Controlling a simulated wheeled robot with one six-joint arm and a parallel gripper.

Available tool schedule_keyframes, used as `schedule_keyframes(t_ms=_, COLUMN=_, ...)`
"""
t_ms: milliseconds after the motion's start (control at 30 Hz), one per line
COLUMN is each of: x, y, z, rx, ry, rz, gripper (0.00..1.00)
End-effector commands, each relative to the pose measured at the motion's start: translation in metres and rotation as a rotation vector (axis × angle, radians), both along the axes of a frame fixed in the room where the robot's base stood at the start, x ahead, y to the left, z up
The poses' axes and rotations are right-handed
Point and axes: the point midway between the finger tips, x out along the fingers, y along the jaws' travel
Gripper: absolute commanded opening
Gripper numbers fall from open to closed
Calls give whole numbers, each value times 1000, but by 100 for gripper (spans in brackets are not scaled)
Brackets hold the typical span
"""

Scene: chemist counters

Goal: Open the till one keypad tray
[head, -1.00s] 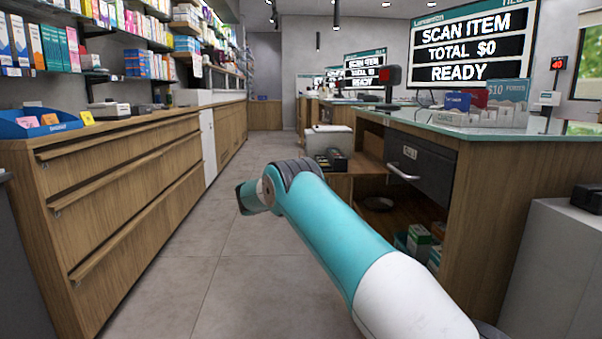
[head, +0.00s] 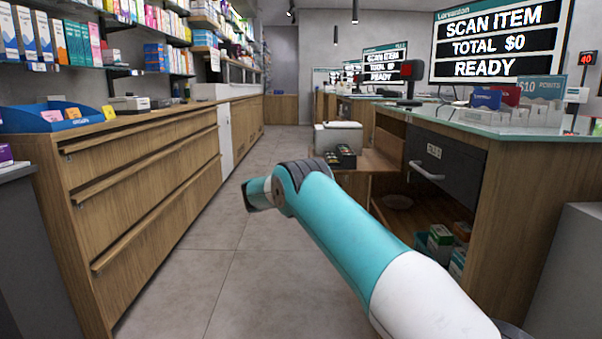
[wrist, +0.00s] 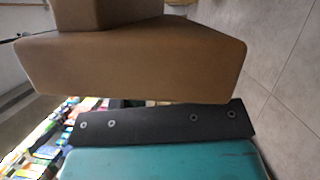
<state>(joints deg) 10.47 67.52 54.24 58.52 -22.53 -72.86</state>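A dark drawer front (head: 445,165) with a silver bar handle (head: 427,171) and a small white label is set under the right-hand glass-topped counter. It looks shut; the label is too small to read surely, and I cannot tell whether this is the till one keypad tray. My arm reaches forward from the lower right. My gripper (head: 258,194) is around the dark end of the arm, over the aisle, left of the drawer and apart from it. Its fingers cannot be made out. The wrist view shows a large brown block and my teal arm part, with no clear fingertips.
Below the drawer is an open wooden bay with boxes (head: 440,241). A wooden shelf (head: 370,160) juts out beyond it, near a white bin-like box (head: 338,136). A long wooden drawer counter (head: 140,190) lines the left. The tiled aisle (head: 250,260) between them is clear.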

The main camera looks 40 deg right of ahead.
Motion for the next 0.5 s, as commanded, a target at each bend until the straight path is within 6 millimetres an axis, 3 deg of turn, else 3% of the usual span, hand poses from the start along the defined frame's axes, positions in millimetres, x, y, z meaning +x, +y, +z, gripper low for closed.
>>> schedule_keyframes(t_ms=267, x=-4, y=7, z=0, rx=1, ry=2, rz=0, gripper=36)
schedule_keyframes(t_ms=500, x=-26, y=50, z=-2, rx=0, ry=6, rz=2, gripper=36)
